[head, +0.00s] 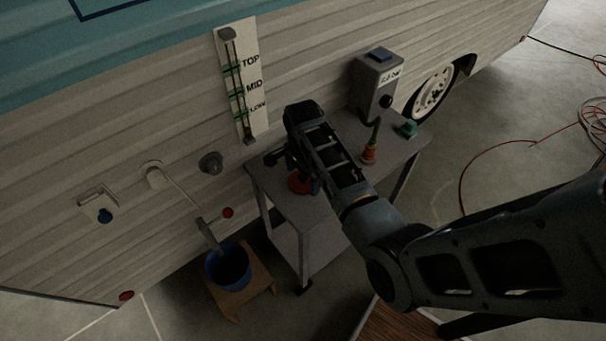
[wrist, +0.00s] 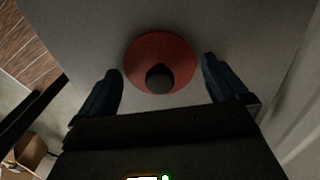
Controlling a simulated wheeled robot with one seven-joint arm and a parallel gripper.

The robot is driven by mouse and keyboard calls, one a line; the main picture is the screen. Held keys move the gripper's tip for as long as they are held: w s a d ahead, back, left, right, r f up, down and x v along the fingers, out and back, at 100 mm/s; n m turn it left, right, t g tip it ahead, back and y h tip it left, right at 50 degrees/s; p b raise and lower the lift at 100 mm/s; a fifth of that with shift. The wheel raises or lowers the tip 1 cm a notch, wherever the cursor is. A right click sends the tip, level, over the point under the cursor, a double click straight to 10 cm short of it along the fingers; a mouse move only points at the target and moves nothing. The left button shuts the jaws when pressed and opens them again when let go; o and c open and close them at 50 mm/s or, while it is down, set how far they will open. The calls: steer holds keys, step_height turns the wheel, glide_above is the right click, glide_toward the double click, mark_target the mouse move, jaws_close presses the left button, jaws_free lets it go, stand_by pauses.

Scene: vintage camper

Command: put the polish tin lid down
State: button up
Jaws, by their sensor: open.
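The polish tin lid (wrist: 145,52) is a red disc with a dark round knob in its middle. In the wrist view it lies on the grey table top, between and just beyond my open fingers. In the head view part of the red lid (head: 298,183) shows at the left end of the table, partly hidden by my arm. My gripper (wrist: 162,88) is open, with one finger on each side of the lid and a gap to both. I cannot tell whether a tin is under the lid.
The grey table (head: 283,205) stands against the camper wall. A grey box (head: 375,85), an orange-based object with a green handle (head: 370,150) and a green item (head: 407,130) stand to the right. A blue bucket (head: 212,277) sits on a low wooden stool (head: 262,275).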

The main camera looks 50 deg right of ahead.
step_height(320, 180, up, 12)
stand_by(0.5)
steer(key=s+f+n+t+h, duration=0.1)
steer(key=s+f, duration=0.1)
steer(key=s+a+f+n+t+h, duration=0.1)
steer(key=s+f+n, duration=0.1)
steer(key=s, duration=0.1)
steer(key=s+f+n+t, duration=0.1)
steer(key=s+f+n, duration=0.1)
steer(key=shift+s+a+f+h, duration=0.25)
steer(key=shift+a+f+h, duration=0.1)
steer(key=shift+a+h, duration=0.05)
steer(key=s+a+r+n+t+y, duration=0.1)
steer(key=s+a+r+n+t, duration=0.3)
steer(key=s+a+n, duration=0.3)
steer(key=s+a+r+n+t, duration=0.4)
steer(key=s+a+n, duration=0.15)
steer(key=s, duration=0.35)
steer(key=s+a+r+n+t+y, duration=0.1)
steer(key=s+a+r+n+t, duration=0.1)
steer(key=r, duration=0.5)
steer(key=s+a+r+n+t, duration=0.1)
steer(key=s+a+r+t, duration=0.1)
steer(key=s+a+r, duration=0.2)
step_height(320, 180, up, 4)
steer(key=shift+s+a+f+n+y, duration=0.2)
steer(key=shift+s+a+n+y, duration=0.15)
steer(key=shift+s+y, duration=0.1)
steer(key=shift+d, duration=0.1)
